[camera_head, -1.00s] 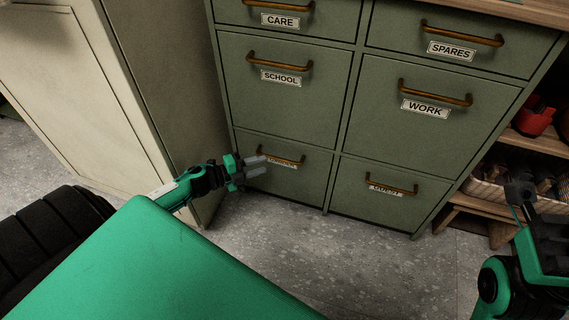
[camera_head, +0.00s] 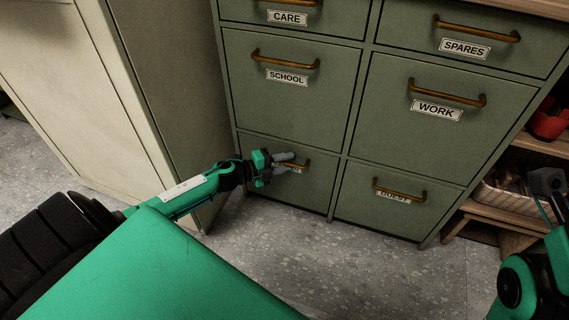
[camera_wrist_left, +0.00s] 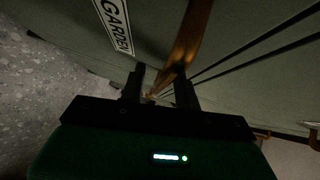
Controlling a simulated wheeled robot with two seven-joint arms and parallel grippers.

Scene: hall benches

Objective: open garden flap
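The garden flap (camera_head: 312,192) is the lower left green front of the cabinet and looks closed. Its brass handle (camera_head: 307,165) is partly hidden by my left gripper (camera_head: 285,164). In the left wrist view the GARDEN label (camera_wrist_left: 116,24) shows on the flap. There the brass handle (camera_wrist_left: 188,42) runs down between the two dark fingers of my left gripper (camera_wrist_left: 160,90). The fingers stand apart, with a gap visible beside the handle, so the gripper looks open around it. My right gripper (camera_head: 548,188) is at the right edge, partly cut off, its opening unclear.
Fronts labelled SCHOOL (camera_head: 285,95), WORK (camera_head: 390,110) and GUEST (camera_head: 385,215) surround the flap. A pale cabinet (camera_head: 80,100) stands close on the left. A wooden shelf (camera_head: 515,218) with a basket is at the right. Grey floor (camera_head: 290,245) lies clear in front.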

